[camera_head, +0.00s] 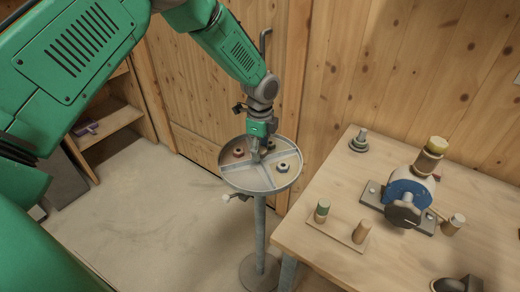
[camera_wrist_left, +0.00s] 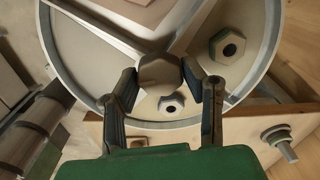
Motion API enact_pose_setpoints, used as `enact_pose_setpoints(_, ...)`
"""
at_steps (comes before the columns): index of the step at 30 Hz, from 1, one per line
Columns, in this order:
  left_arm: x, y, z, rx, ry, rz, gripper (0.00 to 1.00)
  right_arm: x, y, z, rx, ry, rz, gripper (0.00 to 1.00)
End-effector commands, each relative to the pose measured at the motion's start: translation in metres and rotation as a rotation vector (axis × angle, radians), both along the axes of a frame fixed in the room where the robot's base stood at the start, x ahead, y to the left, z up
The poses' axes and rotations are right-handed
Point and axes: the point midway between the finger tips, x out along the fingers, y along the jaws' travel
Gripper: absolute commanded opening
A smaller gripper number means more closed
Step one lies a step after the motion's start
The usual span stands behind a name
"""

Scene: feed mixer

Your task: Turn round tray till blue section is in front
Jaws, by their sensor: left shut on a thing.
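The round grey tray (camera_head: 262,190) stands on a tall post and is split into sections by raised dividers. A brown ring-shaped part (camera_head: 238,152) lies in its back left section and a pale nut (camera_head: 282,167) in a right section. I cannot make out a blue section. My left gripper (camera_head: 256,153) points down at the tray's middle, its fingers on either side of the central knob (camera_wrist_left: 160,73). A hex nut (camera_wrist_left: 227,47) and a smaller nut (camera_wrist_left: 171,103) lie near it in the left wrist view. My right gripper is not in view.
A wooden table (camera_head: 310,258) on the right carries a blue-and-grey clamped device (camera_head: 405,190), a board with two pegs (camera_head: 338,233) and a small stepped part (camera_head: 359,142). A wooden wall stands close behind the tray. Open floor (camera_head: 165,205) lies to the left.

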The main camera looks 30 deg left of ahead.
Motion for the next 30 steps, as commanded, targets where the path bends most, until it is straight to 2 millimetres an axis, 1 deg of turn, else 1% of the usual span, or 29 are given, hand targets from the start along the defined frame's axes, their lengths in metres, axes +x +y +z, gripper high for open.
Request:
enact_pose_setpoints(1,0.0029,0.0013,0.0024,0.001,-0.008,-0.019,0.00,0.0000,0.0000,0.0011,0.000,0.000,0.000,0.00)
enact_pose_setpoints(13,0.0034,0.0011,0.0027,0.001,-0.009,-0.155,0.00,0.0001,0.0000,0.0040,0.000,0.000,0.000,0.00)
enact_pose_setpoints(30,0.0039,0.0014,0.0028,0.002,-0.010,-0.196,0.00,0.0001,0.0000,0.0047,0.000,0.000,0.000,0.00)
